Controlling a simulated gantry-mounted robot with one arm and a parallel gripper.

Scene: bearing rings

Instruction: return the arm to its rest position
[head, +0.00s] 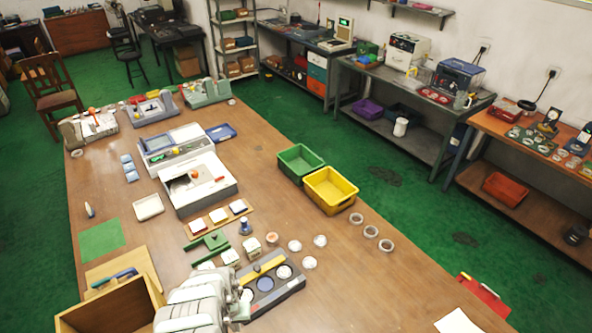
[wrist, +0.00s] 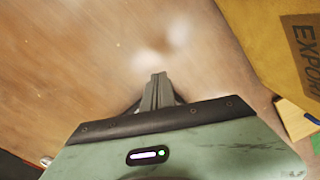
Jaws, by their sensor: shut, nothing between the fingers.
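My gripper (wrist: 157,80) shows in the wrist view with its two fingers together and nothing between them. It points at a bare stretch of brown tabletop (wrist: 80,60). In the head view my pale arm comes in at the bottom, left of the middle, and the fingers cannot be made out there. Beside the arm is a dark tray (head: 291,286) with round recesses and a yellow bar across it. Several grey rings, one of them here (head: 371,232), lie toward the table's right edge.
An open cardboard-coloured box (head: 110,306) stands left of my arm. A box side marked EXPORT (wrist: 285,40) is at right in the wrist view. Green (head: 300,163) and yellow (head: 330,190) bins stand at the right table edge.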

